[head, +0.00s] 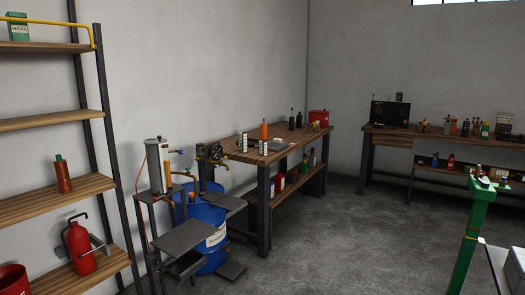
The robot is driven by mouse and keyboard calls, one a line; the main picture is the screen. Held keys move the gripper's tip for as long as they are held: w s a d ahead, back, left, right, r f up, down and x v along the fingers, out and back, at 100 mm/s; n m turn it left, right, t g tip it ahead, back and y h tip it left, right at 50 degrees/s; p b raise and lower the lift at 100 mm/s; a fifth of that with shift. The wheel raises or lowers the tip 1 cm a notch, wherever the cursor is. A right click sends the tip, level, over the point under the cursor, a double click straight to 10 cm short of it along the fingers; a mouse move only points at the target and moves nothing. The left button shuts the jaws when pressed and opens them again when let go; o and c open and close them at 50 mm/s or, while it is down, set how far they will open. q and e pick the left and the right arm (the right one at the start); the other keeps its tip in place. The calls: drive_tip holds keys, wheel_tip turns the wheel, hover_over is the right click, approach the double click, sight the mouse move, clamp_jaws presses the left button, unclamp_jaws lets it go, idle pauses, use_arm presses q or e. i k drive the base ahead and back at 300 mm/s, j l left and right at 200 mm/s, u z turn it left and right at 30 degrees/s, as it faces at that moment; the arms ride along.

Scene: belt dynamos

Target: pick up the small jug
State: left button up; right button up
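I cannot tell for certain which thing is the small jug. A red rounded vessel (80,248) with a narrow neck and a dark curved spout or handle stands upright on the low shelf at the left. A copper-brown bottle (63,179) with a green cap stands on the shelf above it. Small bottles and cans on the far benches are too small to tell apart. Neither of my grippers is in view.
The shelving rack (60,201) fills the left side. A blue drum (204,225) and metal stand (185,237) are beside a wooden workbench (285,148). A second bench (390,131) is at the back right. A green post (470,235) rises at right. Concrete floor (360,240) is clear mid-room.

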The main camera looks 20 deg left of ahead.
sight(262, 146)
drive_tip(key=i, duration=3)
drive_tip(key=i+u, duration=0.2)
drive_tip(key=i, duration=0.65)
drive_tip(key=i+l+u, duration=0.2)
drive_tip(key=i, duration=0.65)
